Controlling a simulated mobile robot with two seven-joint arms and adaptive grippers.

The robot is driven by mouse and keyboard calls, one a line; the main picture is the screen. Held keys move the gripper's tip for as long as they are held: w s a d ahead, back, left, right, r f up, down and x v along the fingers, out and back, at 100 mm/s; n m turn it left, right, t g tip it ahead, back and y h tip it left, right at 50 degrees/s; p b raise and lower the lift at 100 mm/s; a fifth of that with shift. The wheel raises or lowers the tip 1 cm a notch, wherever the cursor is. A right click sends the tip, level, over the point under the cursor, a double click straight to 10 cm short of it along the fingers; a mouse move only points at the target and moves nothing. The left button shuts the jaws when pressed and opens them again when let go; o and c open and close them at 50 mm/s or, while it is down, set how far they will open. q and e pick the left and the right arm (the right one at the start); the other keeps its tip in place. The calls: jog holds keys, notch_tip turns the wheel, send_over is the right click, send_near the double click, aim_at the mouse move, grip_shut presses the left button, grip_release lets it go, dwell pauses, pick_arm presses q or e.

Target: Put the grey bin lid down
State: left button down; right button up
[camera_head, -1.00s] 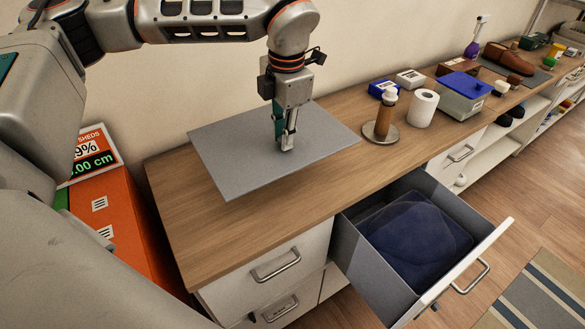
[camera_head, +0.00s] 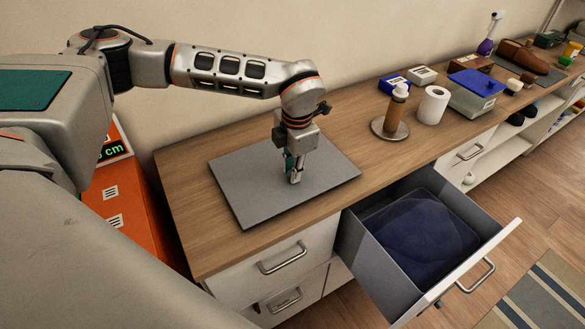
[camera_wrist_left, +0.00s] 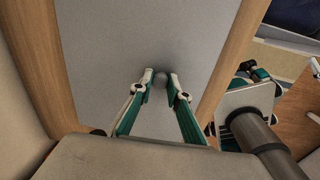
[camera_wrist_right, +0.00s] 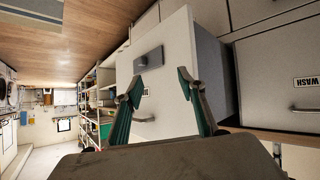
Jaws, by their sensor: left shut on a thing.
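The grey bin lid (camera_head: 240,185) is a flat rectangular panel at the near left end of the wooden counter. It lies flat on the counter top or just above it; I cannot tell if a thin gap is left. My left gripper (camera_head: 294,178) points down at the lid's middle. In the left wrist view, its fingers (camera_wrist_left: 160,84) are closed around a small round grey knob (camera_wrist_left: 160,77) on the lid.
An open drawer (camera_head: 370,255) with a dark blue item (camera_head: 415,235) juts out right of the lid. An orange box (camera_head: 135,215) stands at left.

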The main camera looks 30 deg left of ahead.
pick_arm(q)
jog(key=c, duration=1.9)
grip_release()
jog(key=shift+r, duration=0.1)
jog(key=r, duration=0.8)
jog(key=d+r+b, duration=0.1)
jog(key=r, duration=0.3)
jog(key=shift+s, duration=0.3)
